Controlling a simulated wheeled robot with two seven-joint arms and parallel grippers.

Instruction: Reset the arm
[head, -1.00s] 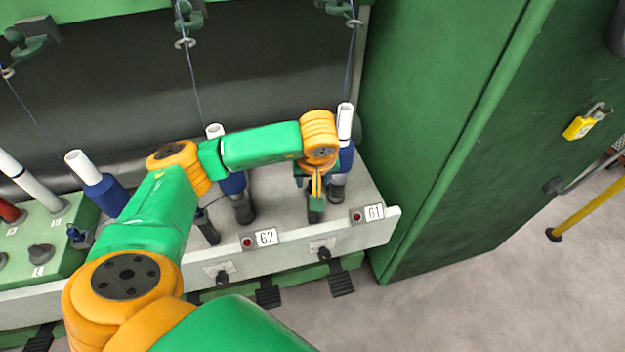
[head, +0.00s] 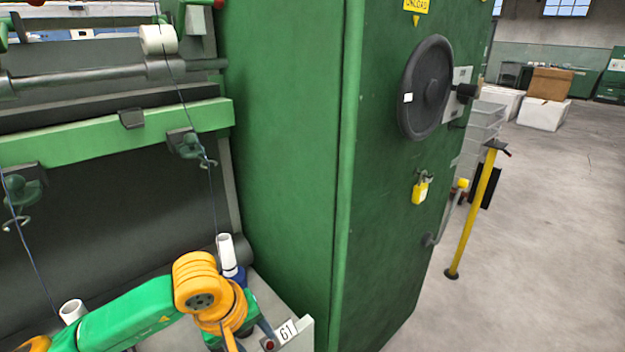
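My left arm comes in from the lower left, with its green link and orange wrist in front of spindle position 61. My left gripper (head: 229,341) points down and is cut off by the bottom edge, so its fingertips and opening are hidden. Just behind the wrist stands a white tube (head: 227,252) with blue yarn low on it, leaning slightly. The number plate 61 (head: 287,331) is right of the gripper. My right gripper is not in view.
The tall green cabinet (head: 285,150) stands directly right of the spindles, with a black handwheel (head: 427,88) and a yellow padlock (head: 420,190). A yellow post (head: 472,215) stands beyond it. Floor at the right is open. Another white tube (head: 72,311) shows at lower left.

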